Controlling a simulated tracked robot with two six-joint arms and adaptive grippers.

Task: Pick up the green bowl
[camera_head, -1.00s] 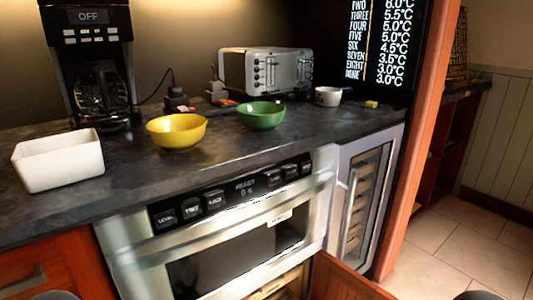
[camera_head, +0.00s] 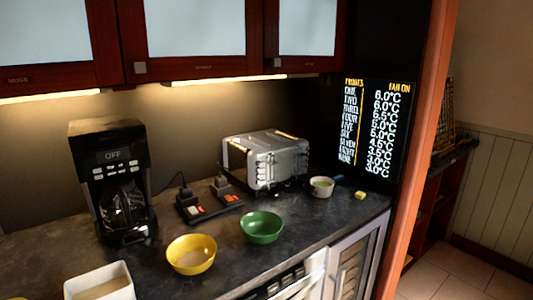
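The green bowl (camera_head: 262,228) stands upright on the dark countertop, right of the yellow bowl (camera_head: 191,255) and in front of the toaster. Its inside shows and looks empty. Neither of my grippers shows in the head view, so I cannot tell how they stand relative to the bowl.
A white square container (camera_head: 99,283) is at the front left and a coffee maker (camera_head: 112,180) behind it. A toaster (camera_head: 266,159), power sockets (camera_head: 208,199) and a small white cup (camera_head: 321,187) stand behind the bowls. Upper cabinets (camera_head: 197,30) hang above.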

